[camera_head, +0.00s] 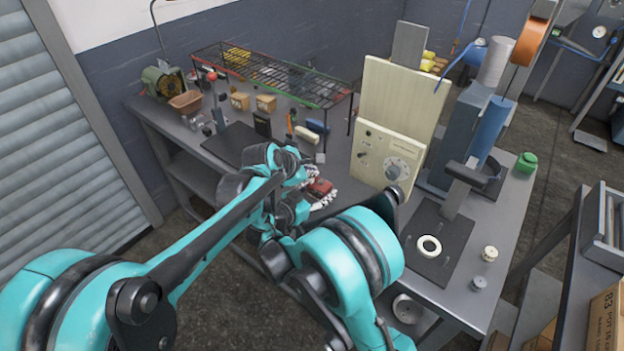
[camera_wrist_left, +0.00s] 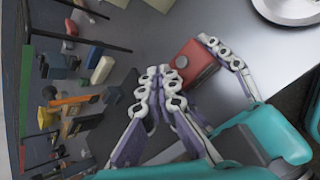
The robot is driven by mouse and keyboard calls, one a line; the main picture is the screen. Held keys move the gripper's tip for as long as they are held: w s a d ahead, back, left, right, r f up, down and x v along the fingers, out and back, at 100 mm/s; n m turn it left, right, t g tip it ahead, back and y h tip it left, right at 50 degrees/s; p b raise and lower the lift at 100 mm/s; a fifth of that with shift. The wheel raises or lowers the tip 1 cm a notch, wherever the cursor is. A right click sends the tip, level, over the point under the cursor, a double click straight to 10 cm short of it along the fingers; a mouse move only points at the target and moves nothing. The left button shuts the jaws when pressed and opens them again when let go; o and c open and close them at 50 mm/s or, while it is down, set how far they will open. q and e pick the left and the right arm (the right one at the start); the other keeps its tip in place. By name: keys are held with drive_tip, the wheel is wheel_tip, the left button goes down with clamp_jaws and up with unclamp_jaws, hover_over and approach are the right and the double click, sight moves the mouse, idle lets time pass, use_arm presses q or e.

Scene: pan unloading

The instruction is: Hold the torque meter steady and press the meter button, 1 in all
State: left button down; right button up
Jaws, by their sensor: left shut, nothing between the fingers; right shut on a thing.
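The torque meter, a small red block (camera_head: 320,187), is at the front edge of the workbench, partly hidden by my grippers. It shows more clearly in the left wrist view (camera_wrist_left: 188,58), with a dark patch on its side. My right gripper (camera_head: 323,201) is shut on the meter; one pale finger runs along its right side in the left wrist view, and the other is largely hidden. My left gripper (camera_wrist_left: 162,75) is shut and empty, its fingertips together just left of the meter. Whether they touch it I cannot tell. The button cannot be made out.
The workbench (camera_head: 345,160) carries a cream panel box with a dial (camera_head: 388,157) right of the grippers and a wire rack (camera_head: 270,75) behind. Small tools and blocks lie left. A dark mat (camera_head: 440,240) with a white ring (camera_head: 429,246) lies right.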

use_arm(q)
drive_tip(key=shift+f, duration=0.1)
idle(0.4)
drive_tip(key=shift+f, duration=0.3)
drive_tip(key=shift+f, duration=0.4)
idle(0.6)
drive_tip(key=shift+r, duration=0.8)
drive_tip(key=shift+r, duration=2.55)
